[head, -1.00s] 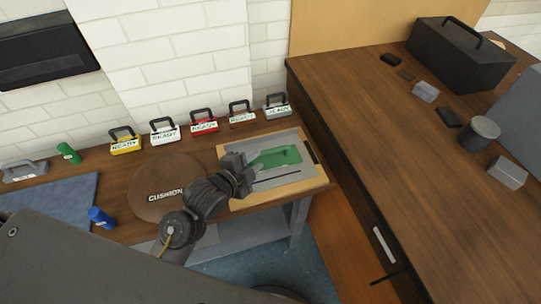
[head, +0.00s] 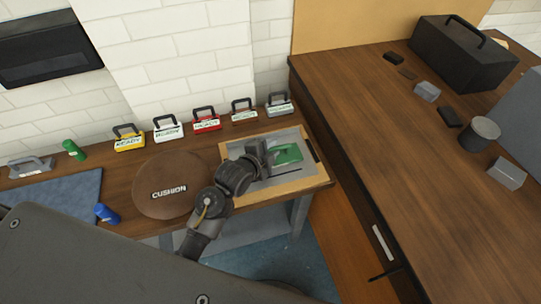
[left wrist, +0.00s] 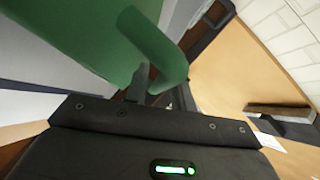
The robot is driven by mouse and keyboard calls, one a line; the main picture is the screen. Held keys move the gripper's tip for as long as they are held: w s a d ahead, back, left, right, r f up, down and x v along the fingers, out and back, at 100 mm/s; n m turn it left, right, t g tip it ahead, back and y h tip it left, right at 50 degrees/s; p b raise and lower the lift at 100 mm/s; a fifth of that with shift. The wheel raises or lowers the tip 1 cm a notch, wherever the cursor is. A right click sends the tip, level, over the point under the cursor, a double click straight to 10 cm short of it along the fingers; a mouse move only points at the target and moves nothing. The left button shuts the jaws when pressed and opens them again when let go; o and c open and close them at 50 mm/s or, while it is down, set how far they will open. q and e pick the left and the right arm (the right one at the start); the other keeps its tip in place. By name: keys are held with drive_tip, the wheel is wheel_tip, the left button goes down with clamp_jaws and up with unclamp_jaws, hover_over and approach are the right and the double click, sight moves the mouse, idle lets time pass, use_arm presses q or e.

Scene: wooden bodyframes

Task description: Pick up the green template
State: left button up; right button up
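The green template (head: 290,153) lies on a grey panel inside a wood-framed board (head: 278,190) on the low bench. My left gripper (head: 268,154) is at the template's left end and hides part of it. In the left wrist view the template (left wrist: 75,35) fills the upper left, very close. My right gripper is not in view.
A higher wooden counter (head: 380,130) rises close on the right.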

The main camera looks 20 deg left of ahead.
use_arm(q)
clamp_jaws()
drive_tip(key=shift+r, duration=0.15)
drive_tip(key=shift+r, duration=0.55)
drive_tip(key=s+a+r+p, duration=0.1)
drive_tip(key=s+a+r, duration=0.1)
drive_tip(key=s+r, duration=0.4)
drive_tip(key=s+a+r+p, duration=0.2)
drive_tip(key=s+r, duration=0.4)
drive_tip(key=s, duration=0.1)
drive_tip(key=shift+a, duration=0.3)
